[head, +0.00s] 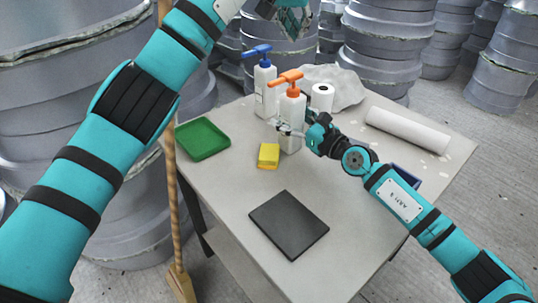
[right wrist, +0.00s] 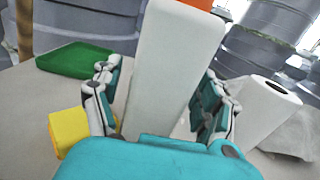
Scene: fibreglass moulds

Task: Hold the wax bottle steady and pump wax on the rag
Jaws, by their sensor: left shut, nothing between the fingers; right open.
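A white bottle with an orange pump head (head: 291,108) stands upright on the table. A similar white bottle with a blue pump head (head: 264,90) stands behind it to the left; I cannot tell from labels which holds wax. My right gripper (head: 292,130) is open with its fingers on either side of the orange-pump bottle's body, which fills the middle of the right wrist view (right wrist: 172,70). My left gripper (head: 293,20) is shut and empty, above and behind the bottles, partly cut off by the top edge. A crumpled pale grey rag (head: 345,84) lies at the table's back.
On the table (head: 350,225) are a green tray (head: 202,139), a yellow sponge (head: 268,155), a dark flat slab (head: 289,224), a small white roll (head: 322,97), a long white roll (head: 407,131) and a dark blue object (head: 406,176) partly behind my right arm. A broom (head: 172,190) stands at the left edge.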

